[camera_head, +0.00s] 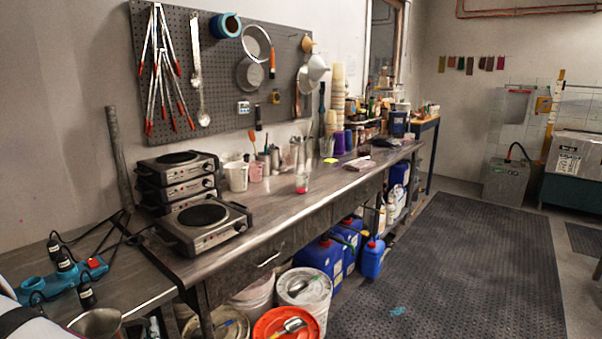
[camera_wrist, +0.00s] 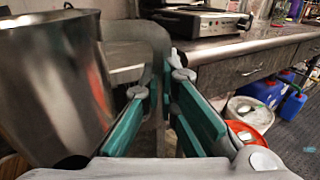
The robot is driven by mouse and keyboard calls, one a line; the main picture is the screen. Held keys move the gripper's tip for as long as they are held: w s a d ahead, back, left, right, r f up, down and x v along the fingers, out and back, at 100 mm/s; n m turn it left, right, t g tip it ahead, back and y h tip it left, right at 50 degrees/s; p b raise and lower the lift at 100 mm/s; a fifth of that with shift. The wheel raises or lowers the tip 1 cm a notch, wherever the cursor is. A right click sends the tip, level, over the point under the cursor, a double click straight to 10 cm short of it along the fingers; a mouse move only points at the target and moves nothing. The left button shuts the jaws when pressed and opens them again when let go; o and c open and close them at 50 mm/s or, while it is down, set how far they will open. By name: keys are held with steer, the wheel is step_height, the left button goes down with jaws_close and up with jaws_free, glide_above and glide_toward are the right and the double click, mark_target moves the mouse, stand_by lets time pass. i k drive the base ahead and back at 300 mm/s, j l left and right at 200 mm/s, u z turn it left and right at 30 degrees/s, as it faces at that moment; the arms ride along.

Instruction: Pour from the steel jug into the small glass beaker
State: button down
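The steel jug (camera_wrist: 50,85) fills the left of the wrist view, looking roughly upright. Its rim (camera_head: 97,318) shows at the bottom left edge of the head view, in front of the bench. My gripper (camera_wrist: 161,88) has its teal fingers closed around the jug's grey curved handle (camera_wrist: 148,32). The inside of the jug is hard to see. A small clear glass vessel with something reddish low in it, apparently the small glass beaker (camera_head: 302,183), stands on the steel bench near its front edge, well apart from my gripper and the jug.
Hot plates (camera_head: 205,225) stand on the steel bench (camera_head: 285,215) left of the beaker. White cups (camera_head: 237,175) stand behind. Buckets (camera_head: 303,290) and blue canisters (camera_head: 320,258) sit below. A teal power strip (camera_head: 62,280) lies front left. The dark floor mat (camera_head: 460,265) is clear.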

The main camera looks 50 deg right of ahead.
mark_target(301, 178)
steer(key=l+u, duration=0.1)
steer(key=l, duration=0.5)
steer(key=k+l+u, duration=0.1)
steer(key=l, duration=0.45)
steer(key=l+u, duration=0.1)
steer(key=l, duration=0.45)
steer(key=k+l+u, duration=0.1)
steer(key=l, duration=0.45)
steer(key=k+l+u, duration=0.1)
steer(key=l, duration=0.5)
steer(key=k, duration=0.05)
